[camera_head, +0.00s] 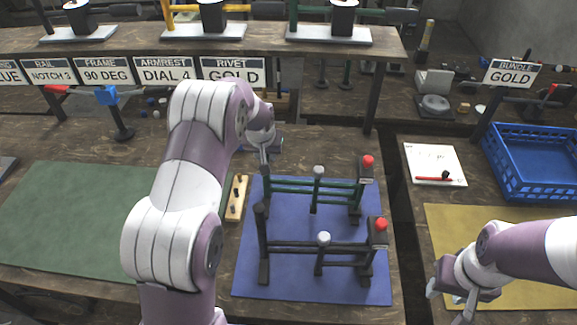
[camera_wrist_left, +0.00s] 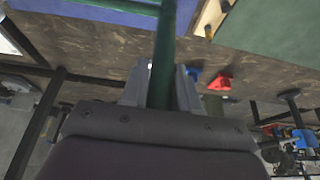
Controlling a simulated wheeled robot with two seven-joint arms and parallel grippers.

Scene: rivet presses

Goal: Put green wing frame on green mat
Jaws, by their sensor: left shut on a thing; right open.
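The green wing frame (camera_head: 290,190) stands upright on the blue mat (camera_head: 295,287), with a grey knob and a red cap on its posts. My left gripper (camera_head: 264,158) is at its left end. In the left wrist view a green bar (camera_wrist_left: 163,60) of the frame runs between the shut fingers of the left gripper (camera_wrist_left: 160,85). A black frame (camera_head: 300,248) stands in front on the same mat. The green mat (camera_head: 75,215) lies at the left and is bare where visible; my left arm hides its right part. My right gripper (camera_head: 455,295) is open and empty by the yellow mat (camera_head: 540,295).
A wooden block with dark pegs (camera_head: 236,198) lies between the green and blue mats. A blue crate (camera_head: 530,165) and a white sheet with a red pen (camera_head: 433,162) are on the right table. A gap separates the two tables. A raised shelf with signs (camera_head: 160,40) runs along the back.

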